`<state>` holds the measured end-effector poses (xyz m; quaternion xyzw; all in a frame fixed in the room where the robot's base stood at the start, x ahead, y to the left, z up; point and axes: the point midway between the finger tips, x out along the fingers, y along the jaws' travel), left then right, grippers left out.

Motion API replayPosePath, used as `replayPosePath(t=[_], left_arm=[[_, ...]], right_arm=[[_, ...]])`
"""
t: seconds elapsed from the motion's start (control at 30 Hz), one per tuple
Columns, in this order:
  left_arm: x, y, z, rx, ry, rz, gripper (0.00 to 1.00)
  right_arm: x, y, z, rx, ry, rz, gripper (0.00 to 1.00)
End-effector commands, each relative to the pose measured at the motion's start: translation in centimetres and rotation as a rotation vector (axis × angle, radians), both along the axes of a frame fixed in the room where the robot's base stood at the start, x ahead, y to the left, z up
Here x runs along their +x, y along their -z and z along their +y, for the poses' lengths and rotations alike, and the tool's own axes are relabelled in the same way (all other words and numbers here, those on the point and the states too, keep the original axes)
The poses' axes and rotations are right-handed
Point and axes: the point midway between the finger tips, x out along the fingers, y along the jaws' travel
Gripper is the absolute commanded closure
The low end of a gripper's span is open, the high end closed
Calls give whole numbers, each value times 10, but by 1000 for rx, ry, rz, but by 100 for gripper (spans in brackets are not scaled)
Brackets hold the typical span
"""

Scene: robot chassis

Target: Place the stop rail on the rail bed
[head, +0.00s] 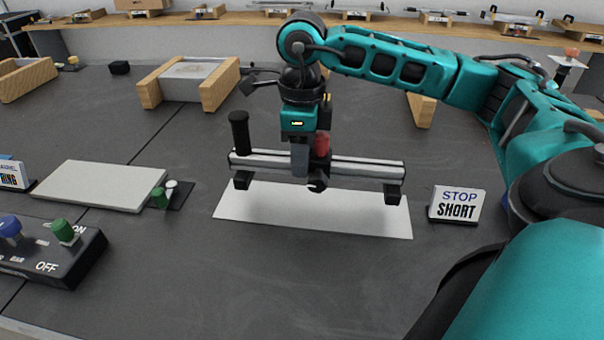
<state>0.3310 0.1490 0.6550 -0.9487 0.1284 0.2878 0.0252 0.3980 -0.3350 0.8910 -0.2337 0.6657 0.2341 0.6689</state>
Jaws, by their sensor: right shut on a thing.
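The stop rail (365,170) is a long silver bar with black feet at both ends and a black upright knob at its left end. My right gripper (308,175) points down at the rail's middle and is shut on it. A red part shows beside the gripper. The rail is roughly level over the back part of a white flat sheet (310,222), with a soft shadow beneath. I cannot tell whether its feet touch down. No part is labelled as the rail bed; a grey plate between wooden blocks (187,78) stands at the back left. My left gripper is out of view.
A "STOP SHORT" sign (457,205) stands right of the sheet. A pale slab (100,186) lies to the left, with a black switch box (50,250) in front of it. Wooden blocks stand behind. The dark tabletop in front of the sheet is clear.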

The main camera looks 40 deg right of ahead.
Motion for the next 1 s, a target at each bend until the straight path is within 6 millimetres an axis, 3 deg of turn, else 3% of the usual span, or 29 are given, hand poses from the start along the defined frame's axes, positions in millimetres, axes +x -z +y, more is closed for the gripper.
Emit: replayPosePath(t=[0.1,0.27,0.7,0.73,1.0], left_arm=[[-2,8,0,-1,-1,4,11],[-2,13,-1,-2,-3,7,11],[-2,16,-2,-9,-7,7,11],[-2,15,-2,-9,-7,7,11],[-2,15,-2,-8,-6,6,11]], right_arm=[[-1,24,0,0,0,3,100],[0,45,0,0,1,1,100],[0,52,0,1,0,-1,100],[0,51,0,0,0,1,64],[0,51,0,0,0,1,42]])
